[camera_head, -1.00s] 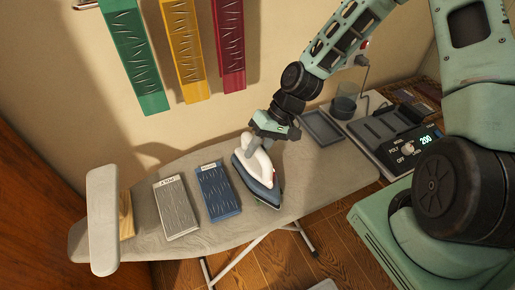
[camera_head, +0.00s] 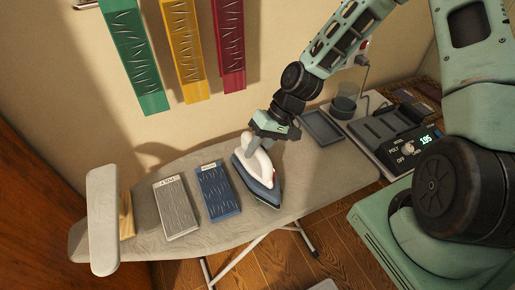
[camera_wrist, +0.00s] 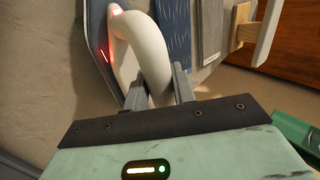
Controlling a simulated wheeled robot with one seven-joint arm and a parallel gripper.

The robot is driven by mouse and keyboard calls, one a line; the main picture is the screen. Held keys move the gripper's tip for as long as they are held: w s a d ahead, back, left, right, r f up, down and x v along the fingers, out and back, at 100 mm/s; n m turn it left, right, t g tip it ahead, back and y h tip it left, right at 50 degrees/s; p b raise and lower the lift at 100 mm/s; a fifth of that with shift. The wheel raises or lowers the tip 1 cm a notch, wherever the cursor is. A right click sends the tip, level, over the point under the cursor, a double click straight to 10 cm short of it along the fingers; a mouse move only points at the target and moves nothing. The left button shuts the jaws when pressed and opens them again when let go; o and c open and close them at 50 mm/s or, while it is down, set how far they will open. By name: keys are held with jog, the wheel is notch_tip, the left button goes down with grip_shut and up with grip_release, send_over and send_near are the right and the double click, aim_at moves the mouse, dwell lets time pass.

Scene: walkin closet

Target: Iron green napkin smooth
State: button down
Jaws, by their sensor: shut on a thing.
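The green napkin (camera_head: 137,55), a long strip with dark wrinkle marks, hangs on the wall at the upper left in the head view. My gripper (camera_head: 272,128) is shut on the white handle of the iron (camera_head: 262,182). The wrist view shows my gripper's fingers (camera_wrist: 160,92) at the iron's handle (camera_wrist: 150,45), with a red light glowing on the iron. The iron is over the ironing board (camera_head: 310,178), right of a blue cloth; I cannot tell whether its sole touches the board. The control unit (camera_head: 400,150) shows 195.
Yellow (camera_head: 184,50) and red (camera_head: 229,45) wrinkled strips hang beside the green one. A grey cloth (camera_head: 178,208) and a blue cloth (camera_head: 217,190), both wrinkled and labelled, lie on the board. A pale upright panel (camera_head: 103,220) stands at its left end. A grey tray (camera_head: 322,128) lies at the right.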

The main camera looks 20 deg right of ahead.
jog(key=shift+r, duration=0.15)
notch_tip(320, 180, up, 6)
jog(key=p, duration=0.5)
jog(key=shift+p, duration=0.4)
dwell(0.5)
